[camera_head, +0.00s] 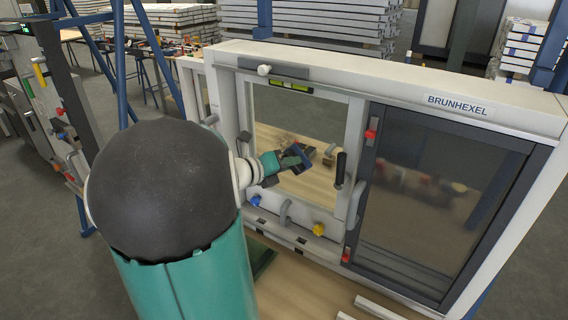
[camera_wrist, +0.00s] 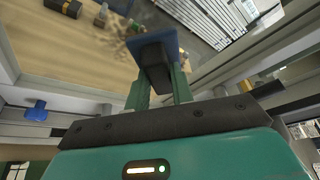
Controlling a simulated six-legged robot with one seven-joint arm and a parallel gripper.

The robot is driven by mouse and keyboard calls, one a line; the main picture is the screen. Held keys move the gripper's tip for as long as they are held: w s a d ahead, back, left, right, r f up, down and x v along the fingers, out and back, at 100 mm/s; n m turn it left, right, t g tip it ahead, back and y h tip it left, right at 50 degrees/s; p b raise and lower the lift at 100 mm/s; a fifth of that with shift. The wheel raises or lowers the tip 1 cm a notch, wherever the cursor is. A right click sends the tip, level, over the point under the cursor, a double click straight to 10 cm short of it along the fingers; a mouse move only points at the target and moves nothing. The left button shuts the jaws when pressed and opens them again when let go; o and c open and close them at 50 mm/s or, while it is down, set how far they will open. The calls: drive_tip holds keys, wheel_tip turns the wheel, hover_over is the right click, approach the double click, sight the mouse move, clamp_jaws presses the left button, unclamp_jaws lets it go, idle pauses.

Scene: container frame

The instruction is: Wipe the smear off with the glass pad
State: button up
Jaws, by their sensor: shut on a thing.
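My gripper (camera_head: 277,162) is in front of the left window pane (camera_head: 270,110) of the white frame. It is shut on the glass pad (camera_head: 299,151), a flat blue plate with a dark grip. In the wrist view the glass pad (camera_wrist: 172,40) stands out beyond the fingers (camera_wrist: 157,88), close to the pane. I cannot tell whether it touches the glass. A brownish mottled patch, possibly the smear (camera_wrist: 117,48), shows just left of the pad in the wrist view. In the head view the pad and gripper cover part of this area.
A dark sliding panel (camera_head: 430,200) with red knobs fills the right side of the frame. Loose white strips (camera_head: 378,307) lie below.

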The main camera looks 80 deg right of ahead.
drive_tip(key=shift+w+d+r, duration=0.35)
drive_tip(key=shift+w+d, duration=0.2)
drive_tip(key=shift+w, duration=0.7)
drive_tip(key=shift+w+d+r, duration=0.4)
drive_tip(key=shift+w+d, duration=0.1)
drive_tip(key=shift+w, duration=0.7)
drive_tip(key=shift+w+d+r, duration=0.35)
drive_tip(key=shift+w+d, duration=0.2)
drive_tip(key=shift+w, duration=0.7)
drive_tip(key=shift+s+r, duration=0.1)
drive_tip(key=shift+r, duration=1.1)
drive_tip(key=shift+s+a, duration=0.55)
drive_tip(key=shift+s, duration=0.65)
drive_tip(key=shift+s+a, duration=0.6)
drive_tip(key=shift+s, duration=0.65)
drive_tip(key=shift+s+a, duration=0.55)
drive_tip(key=shift+s, duration=0.65)
drive_tip(key=w+a, duration=0.2)
drive_tip(key=a, duration=0.3)
drive_tip(key=shift+w+a, duration=0.25)
drive_tip(key=shift+w+a, duration=0.3)
drive_tip(key=shift+a, duration=0.4)
drive_tip(key=shift+w+a, duration=0.3)
drive_tip(key=shift+a, duration=0.35)
